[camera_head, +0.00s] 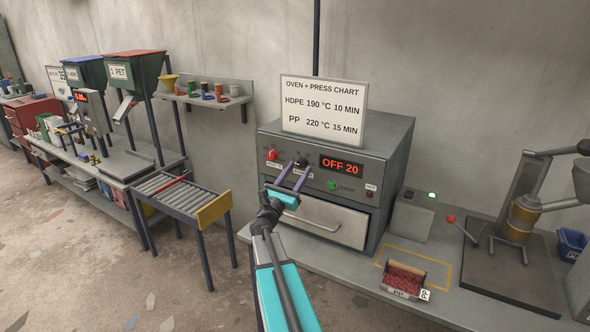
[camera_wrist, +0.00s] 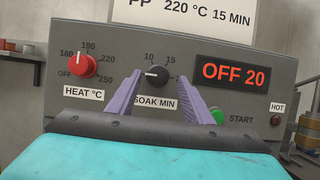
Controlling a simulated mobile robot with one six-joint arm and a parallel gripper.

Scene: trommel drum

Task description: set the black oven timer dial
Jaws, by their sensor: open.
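The black timer dial (camera_wrist: 156,75) is on the oven front above the SOAK MIN label, with its white mark pointing left. Marks 10 and 15 show above it; a mark at its right is mostly hidden by a finger. The dial also shows in the head view (camera_head: 301,162). My gripper (camera_wrist: 160,82) is open, its two purple fingers pointing at the panel, one on each side of the dial in the picture. I cannot tell whether they touch it. The oven display (camera_wrist: 234,75) reads OFF 20.
The red heat dial (camera_wrist: 82,66) is left of the black dial. The green START button (camera_wrist: 216,116) is close to the right finger. A chart (camera_head: 323,105) on the oven reads HDPE 190 °C 10 MIN, PP 220 °C 15 MIN. A tray of red pieces (camera_head: 398,293) sits on the bench.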

